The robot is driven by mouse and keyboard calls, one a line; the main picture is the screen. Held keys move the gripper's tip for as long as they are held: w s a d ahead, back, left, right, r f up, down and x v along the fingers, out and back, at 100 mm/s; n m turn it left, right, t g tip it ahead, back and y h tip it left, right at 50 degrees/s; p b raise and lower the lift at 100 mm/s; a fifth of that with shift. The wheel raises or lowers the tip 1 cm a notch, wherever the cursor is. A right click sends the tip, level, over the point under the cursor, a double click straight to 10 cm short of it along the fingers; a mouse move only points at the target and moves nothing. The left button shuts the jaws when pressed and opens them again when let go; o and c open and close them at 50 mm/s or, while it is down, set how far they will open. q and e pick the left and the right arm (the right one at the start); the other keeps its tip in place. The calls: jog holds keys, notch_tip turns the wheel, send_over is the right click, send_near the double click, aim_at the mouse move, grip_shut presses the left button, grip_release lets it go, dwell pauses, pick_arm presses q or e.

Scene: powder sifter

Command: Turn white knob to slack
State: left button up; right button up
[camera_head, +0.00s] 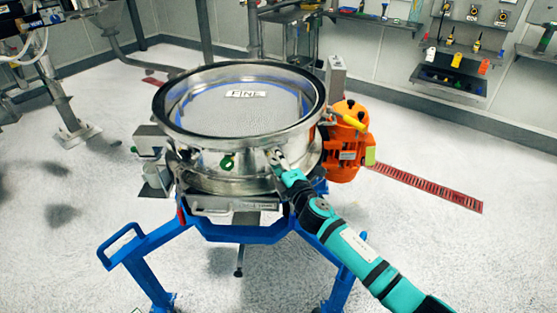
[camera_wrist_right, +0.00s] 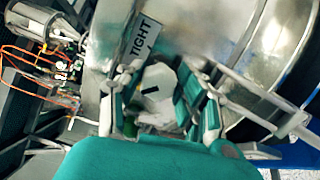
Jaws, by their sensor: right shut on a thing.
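The white knob (camera_wrist_right: 160,88) shows in the right wrist view, with a short black mark on its face. It sits on the metal sifter (camera_head: 235,165), below a label reading TIGHT (camera_wrist_right: 142,42). My right gripper (camera_wrist_right: 158,112) has one finger on each side of the knob and is shut on it. In the head view my right gripper (camera_head: 279,160) reaches the front right side of the sifter body, and the knob there is too small or covered to make out. My left gripper is not in view.
The sifter stands on a blue frame (camera_head: 140,250) with an orange motor (camera_head: 347,140) at its right. A mesh screen labelled FINE (camera_head: 245,94) lies inside the rim. Wall racks (camera_head: 455,80) hold tools at the back right. The floor at right is mostly clear.

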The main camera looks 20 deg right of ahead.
jog(key=o, duration=1.1)
jog(key=shift+o, duration=0.2)
jog(key=s+d, duration=0.1)
jog(key=s, duration=1.1)
jog(key=shift+d, duration=0.1)
